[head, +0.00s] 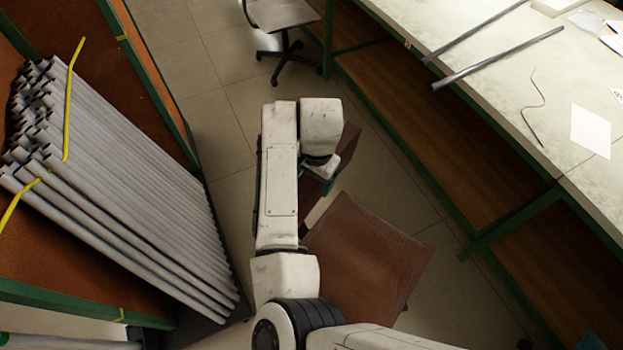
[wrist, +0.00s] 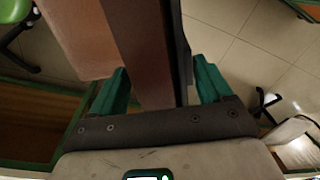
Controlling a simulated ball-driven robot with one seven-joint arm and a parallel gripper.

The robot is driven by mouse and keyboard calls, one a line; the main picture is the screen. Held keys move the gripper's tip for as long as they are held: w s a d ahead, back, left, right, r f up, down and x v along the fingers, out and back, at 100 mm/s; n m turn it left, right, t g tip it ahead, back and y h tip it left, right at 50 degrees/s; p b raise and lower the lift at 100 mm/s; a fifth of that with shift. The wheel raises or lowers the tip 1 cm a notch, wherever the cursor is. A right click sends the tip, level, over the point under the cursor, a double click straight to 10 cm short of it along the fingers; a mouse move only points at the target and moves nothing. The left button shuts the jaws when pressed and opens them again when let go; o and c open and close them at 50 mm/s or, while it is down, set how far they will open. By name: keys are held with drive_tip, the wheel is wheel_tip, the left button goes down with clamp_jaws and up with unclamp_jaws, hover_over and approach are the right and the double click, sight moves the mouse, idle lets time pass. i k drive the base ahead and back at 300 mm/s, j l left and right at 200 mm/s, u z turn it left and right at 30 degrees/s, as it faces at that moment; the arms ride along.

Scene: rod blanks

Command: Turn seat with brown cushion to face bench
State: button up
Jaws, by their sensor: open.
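The seat with the brown cushion (head: 368,258) stands on the floor between the rack and the bench. Its brown backrest (head: 347,145) rises on the far side, partly hidden by my arm. My gripper (head: 328,184) reaches down at the backrest. In the wrist view my open gripper (wrist: 160,72) has one green finger on each side of the backrest (wrist: 143,50), with a visible gap on the right side; contact on the left cannot be told. The cushion also shows there (wrist: 75,35). The bench (head: 590,170) runs along the right, with a pale top and green frame.
A rack on the left holds a stack of grey rods (head: 130,185) with yellow straps. A pale swivel chair (head: 282,14) stands at the top by the bench. Tiled floor (head: 200,60) is free beyond my arm.

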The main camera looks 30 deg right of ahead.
sight(370, 269)
drive_tip(key=k+j, duration=0.1)
drive_tip(key=k, duration=0.35)
drive_tip(key=k+j, duration=0.1)
drive_tip(key=k, duration=0.35)
